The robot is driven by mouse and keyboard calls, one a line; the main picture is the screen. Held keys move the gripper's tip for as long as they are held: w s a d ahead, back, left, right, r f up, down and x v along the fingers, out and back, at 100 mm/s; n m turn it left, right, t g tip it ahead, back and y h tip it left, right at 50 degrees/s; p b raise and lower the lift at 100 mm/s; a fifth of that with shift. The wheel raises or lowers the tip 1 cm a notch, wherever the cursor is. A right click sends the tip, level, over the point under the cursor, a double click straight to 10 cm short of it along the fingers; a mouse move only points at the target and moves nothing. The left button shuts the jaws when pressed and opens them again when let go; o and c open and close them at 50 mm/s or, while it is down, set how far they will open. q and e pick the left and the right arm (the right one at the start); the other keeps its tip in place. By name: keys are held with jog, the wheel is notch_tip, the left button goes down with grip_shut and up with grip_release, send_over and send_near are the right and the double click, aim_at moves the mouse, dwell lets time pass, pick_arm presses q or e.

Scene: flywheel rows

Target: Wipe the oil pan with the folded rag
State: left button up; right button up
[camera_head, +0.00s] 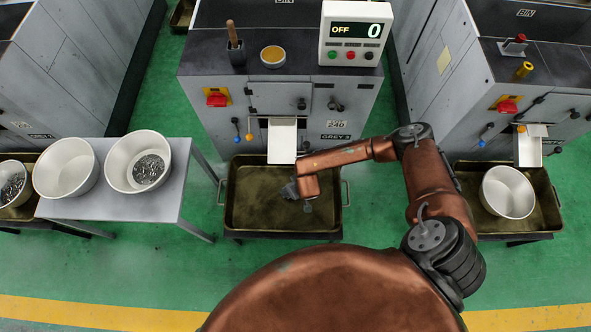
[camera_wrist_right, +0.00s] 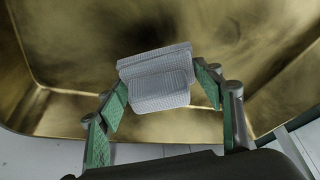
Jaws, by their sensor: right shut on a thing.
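The oil pan (camera_head: 250,205) is a dark, olive-stained rectangular tray with side handles, standing below the chute of the middle machine. In the right wrist view its brown, smeared inside (camera_wrist_right: 75,50) fills most of the picture. My right gripper (camera_head: 291,190) is inside the pan's outline, right of its middle. It is shut on the folded rag (camera_wrist_right: 158,65), a grey ribbed cloth pad held between the green-padded fingers. The rag shows only as a small grey patch in the head view. I cannot tell whether it touches the pan floor. My left gripper is not in view.
A white chute (camera_head: 282,140) hangs over the pan's back edge. Another pan (camera_head: 470,220) holding a white tub (camera_head: 507,193) is at right. A control box (camera_head: 355,32) reads OFF.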

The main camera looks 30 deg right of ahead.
jog(key=shift+r+p, duration=0.6)
jog(key=shift+r, duration=0.6)
jog(key=shift+r+p, duration=1.1)
jog(key=shift+r, duration=0.55)
jog(key=shift+f, duration=0.15)
